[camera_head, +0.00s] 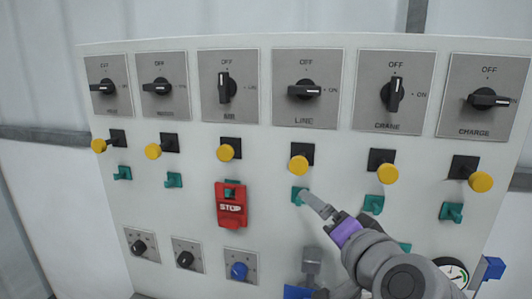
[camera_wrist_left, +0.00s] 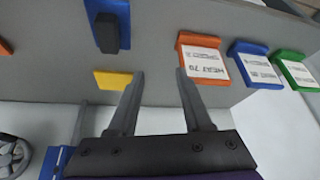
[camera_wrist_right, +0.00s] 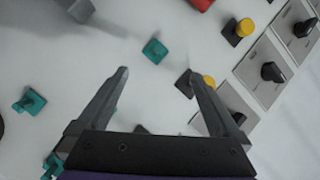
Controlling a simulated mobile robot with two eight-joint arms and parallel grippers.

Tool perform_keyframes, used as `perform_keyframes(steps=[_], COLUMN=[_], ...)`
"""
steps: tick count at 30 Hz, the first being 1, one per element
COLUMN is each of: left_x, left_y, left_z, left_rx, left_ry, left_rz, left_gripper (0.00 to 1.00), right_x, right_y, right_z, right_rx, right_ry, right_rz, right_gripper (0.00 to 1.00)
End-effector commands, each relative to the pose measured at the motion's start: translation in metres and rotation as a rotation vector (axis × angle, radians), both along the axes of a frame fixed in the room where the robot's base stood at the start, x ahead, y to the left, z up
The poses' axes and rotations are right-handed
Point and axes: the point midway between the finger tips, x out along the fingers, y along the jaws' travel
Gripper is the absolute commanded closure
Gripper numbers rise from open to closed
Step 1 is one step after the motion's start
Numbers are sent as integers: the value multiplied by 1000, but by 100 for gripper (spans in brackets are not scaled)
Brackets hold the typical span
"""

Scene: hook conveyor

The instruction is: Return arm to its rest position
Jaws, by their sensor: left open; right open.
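My right gripper (camera_head: 318,205) comes in from the bottom right of the head view, in front of the panel, its tip close to a teal hook (camera_head: 299,196). In the right wrist view its two fingers (camera_wrist_right: 157,73) are spread with nothing between them, and a teal hook (camera_wrist_right: 155,50) shows just beyond the tips. My left gripper (camera_wrist_left: 157,74) shows only in the left wrist view, its fingers apart and empty, below an edge with an orange tag (camera_wrist_left: 203,64), a blue tag (camera_wrist_left: 257,72) and a yellow tag (camera_wrist_left: 113,79). I cannot tell whether either gripper touches anything.
The panel (camera_head: 190,205) carries a row of rotary switches, yellow knobs (camera_head: 299,163) and several teal hooks. A red STOP tag (camera_head: 231,208) hangs on one hook. A gauge (camera_head: 453,272) and a blue part (camera_head: 494,268) sit at lower right. A green tag (camera_wrist_left: 294,70) is beside the blue one.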

Motion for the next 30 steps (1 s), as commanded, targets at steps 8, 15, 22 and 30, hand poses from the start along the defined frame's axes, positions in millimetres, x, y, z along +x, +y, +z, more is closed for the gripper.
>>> perform_keyframes(steps=[8, 15, 22, 30], left_x=[0, 0, 0, 0], left_y=[0, 0, 0, 0], left_z=[0, 0, 0, 0], left_rx=[0, 0, 0, 0], left_ry=[0, 0, 0, 0], left_rz=[0, 0, 0, 0], left_gripper=[50, 50, 50, 50], right_x=[-49, -126, -170, -174], right_y=[-5, -46, -71, -73], right_z=[-209, -349, -402, -406], right_rx=[-439, -720, -833, -843], right_ry=[298, 575, 716, 728], right_rz=[245, 365, 405, 409], right_gripper=[0, 0, 0, 0])
